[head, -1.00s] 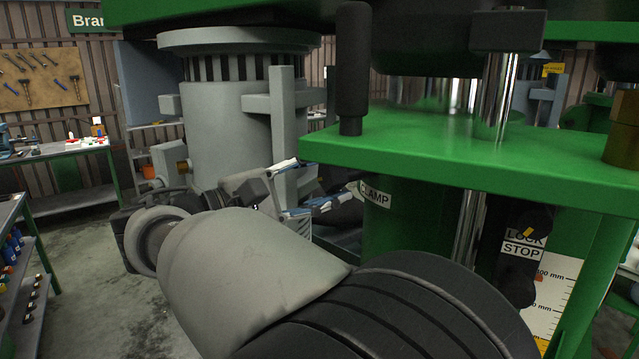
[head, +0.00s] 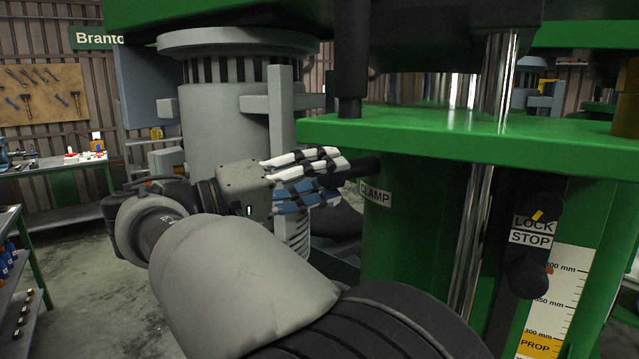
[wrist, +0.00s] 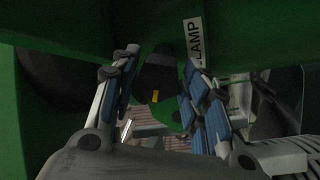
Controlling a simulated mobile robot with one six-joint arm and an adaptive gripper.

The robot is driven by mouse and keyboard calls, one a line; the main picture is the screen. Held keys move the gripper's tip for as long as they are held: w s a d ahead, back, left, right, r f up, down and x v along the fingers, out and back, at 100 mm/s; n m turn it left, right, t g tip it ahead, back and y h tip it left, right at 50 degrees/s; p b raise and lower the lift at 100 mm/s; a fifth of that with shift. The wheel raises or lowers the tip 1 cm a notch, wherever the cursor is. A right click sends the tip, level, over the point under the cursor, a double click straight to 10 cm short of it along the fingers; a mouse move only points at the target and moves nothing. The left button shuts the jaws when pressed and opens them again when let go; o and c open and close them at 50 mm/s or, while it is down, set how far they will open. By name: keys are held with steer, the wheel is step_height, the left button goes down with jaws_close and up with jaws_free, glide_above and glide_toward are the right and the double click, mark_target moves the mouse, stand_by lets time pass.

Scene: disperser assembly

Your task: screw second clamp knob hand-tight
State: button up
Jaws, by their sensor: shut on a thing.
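My gripper (head: 341,178) is beside the green column, left of the white CLAMP label (head: 375,193) in the head view. Its white-and-blue fingers are shut on a dark clamp knob (head: 363,168), which sticks out from the column and is partly hidden by the fingers. In the wrist view, my gripper (wrist: 160,66) has one finger on each side of the dark knob (wrist: 159,76), which has a small yellow mark on it. The CLAMP label (wrist: 194,42) shows above the right finger. How far the knob is screwed in cannot be told.
A green plate (head: 450,143) overhangs the column just above the fingers. A grey ribbed motor body (head: 225,120) stands behind my gripper. A chrome rod (head: 473,240) and a dark LOCK STOP knob (head: 528,278) are to the right. Open floor lies at left.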

steer(key=shift+r+m, duration=0.15)
steer(key=shift+m, duration=0.35)
steer(key=o, duration=0.9)
steer(key=shift+v, duration=3.75)
